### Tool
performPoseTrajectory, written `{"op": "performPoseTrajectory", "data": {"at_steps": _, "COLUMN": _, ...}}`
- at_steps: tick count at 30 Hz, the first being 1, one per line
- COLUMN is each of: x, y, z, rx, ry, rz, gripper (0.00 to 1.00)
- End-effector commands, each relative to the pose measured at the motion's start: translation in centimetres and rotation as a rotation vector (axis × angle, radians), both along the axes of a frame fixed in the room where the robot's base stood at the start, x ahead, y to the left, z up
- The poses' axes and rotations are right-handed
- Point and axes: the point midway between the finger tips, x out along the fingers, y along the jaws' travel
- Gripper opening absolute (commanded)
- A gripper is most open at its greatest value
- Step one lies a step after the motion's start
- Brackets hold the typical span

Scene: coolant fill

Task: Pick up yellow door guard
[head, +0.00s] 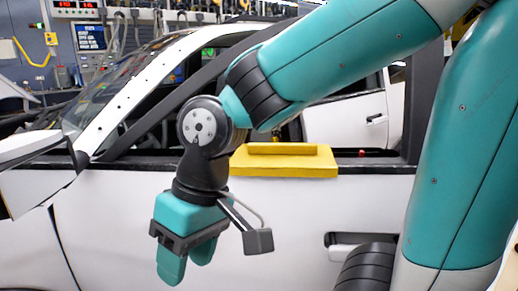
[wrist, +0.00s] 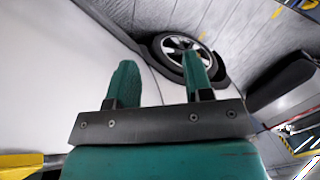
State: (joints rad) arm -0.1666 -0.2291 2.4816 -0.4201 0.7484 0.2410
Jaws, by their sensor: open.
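The yellow door guard (head: 285,163) sits over the window sill of the white car door in the head view, with a raised yellow bar along its top. My gripper (head: 186,262) hangs below and to the left of the guard, pointing down beside the door's outer panel. Its two teal fingers are apart with nothing between them. In the wrist view the open fingers (wrist: 160,80) point toward the floor and a wheel. A yellow piece at the lower left edge of the wrist view (wrist: 20,160) looks like part of the guard. My arm passes above the guard.
The white car door (head: 120,215) stands close behind my gripper. A side mirror (head: 35,165) juts out at the left, and a door handle (head: 355,245) is at the lower right. A wheel (wrist: 182,55) shows in the wrist view, with open floor beyond.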

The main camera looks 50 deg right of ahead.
Motion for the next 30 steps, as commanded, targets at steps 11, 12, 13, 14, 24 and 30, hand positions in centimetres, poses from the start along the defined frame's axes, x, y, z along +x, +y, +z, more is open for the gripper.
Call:
{"op": "performPoseTrajectory", "data": {"at_steps": 11, "x": 12.3, "y": -24.7, "z": 10.0, "rx": -0.066, "ry": 0.358, "rz": -1.946, "gripper": 0.47}}
{"op": "performPoseTrajectory", "data": {"at_steps": 12, "x": 12.4, "y": -27.2, "z": 10.4, "rx": -0.061, "ry": 0.381, "rz": -2.121, "gripper": 0.47}}
{"op": "performPoseTrajectory", "data": {"at_steps": 13, "x": 12.3, "y": -28.9, "z": 10.7, "rx": -0.057, "ry": 0.397, "rz": -2.236, "gripper": 0.47}}
{"op": "performPoseTrajectory", "data": {"at_steps": 14, "x": 12.2, "y": -30.3, "z": 10.8, "rx": -0.053, "ry": 0.409, "rz": -2.340, "gripper": 0.47}}
{"op": "performPoseTrajectory", "data": {"at_steps": 24, "x": 11.2, "y": -35.8, "z": 9.9, "rx": -0.030, "ry": 0.452, "rz": -2.752, "gripper": 0.47}}
{"op": "performPoseTrajectory", "data": {"at_steps": 30, "x": 11.3, "y": -35.6, "z": 7.7, "rx": -0.031, "ry": 0.453, "rz": -2.746, "gripper": 0.47}}
